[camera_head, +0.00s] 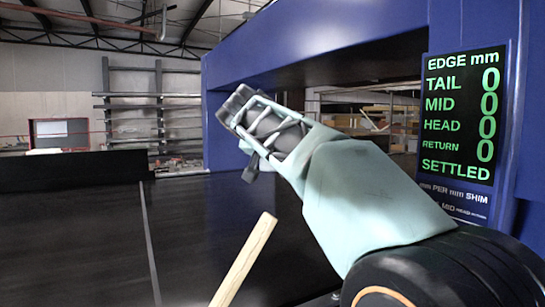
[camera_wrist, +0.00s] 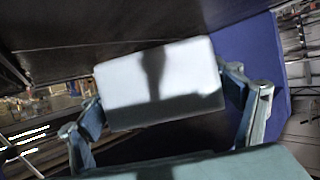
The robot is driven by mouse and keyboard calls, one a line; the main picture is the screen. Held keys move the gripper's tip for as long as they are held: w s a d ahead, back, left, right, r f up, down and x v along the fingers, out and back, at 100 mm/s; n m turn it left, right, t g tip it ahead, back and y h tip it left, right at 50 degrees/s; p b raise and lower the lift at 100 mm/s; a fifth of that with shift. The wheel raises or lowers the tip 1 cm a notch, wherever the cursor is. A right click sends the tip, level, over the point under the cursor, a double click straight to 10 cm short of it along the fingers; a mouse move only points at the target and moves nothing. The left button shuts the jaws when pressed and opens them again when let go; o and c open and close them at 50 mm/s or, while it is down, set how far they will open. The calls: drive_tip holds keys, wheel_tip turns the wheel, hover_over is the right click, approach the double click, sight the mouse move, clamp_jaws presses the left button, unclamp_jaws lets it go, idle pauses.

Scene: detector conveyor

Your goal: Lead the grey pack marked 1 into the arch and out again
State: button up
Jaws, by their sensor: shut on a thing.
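The blue arch (camera_head: 300,45) spans the upper right in the head view, with its opening behind my arm. My gripper (camera_head: 255,125) is in front of that opening, raised above the dark conveyor belt (camera_head: 90,235). In the wrist view, my gripper (camera_wrist: 165,92) is shut on a pale grey pack (camera_wrist: 160,75), with one finger at each side. A dark shadow falls across the pack's face. No number shows on it, so I cannot confirm the mark 1. In the head view the pack is hard to tell from the gripper's dark parts. Blue structure (camera_wrist: 265,60) stands right of the pack in the wrist view.
A display (camera_head: 462,115) on the arch's right post reads 0 for TAIL, MID, HEAD and RETURN, with SETTLED below. A pale wooden bar (camera_head: 245,262) rises from the lower edge. A low black wall (camera_head: 75,170) stands at left. The belt at left is clear.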

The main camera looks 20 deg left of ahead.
drive_tip(key=w+d+p, duration=1.4)
drive_tip(key=w+d, duration=0.2)
drive_tip(key=w, duration=0.5)
drive_tip(key=s+a+b, duration=0.7)
drive_tip(key=s+a, duration=0.5)
drive_tip(key=s, duration=0.4)
drive_tip(key=s+a+b, duration=0.7)
drive_tip(key=s+a, duration=0.5)
drive_tip(key=s, duration=0.4)
drive_tip(key=shift+a, duration=0.25)
drive_tip(key=shift+s, duration=0.1)
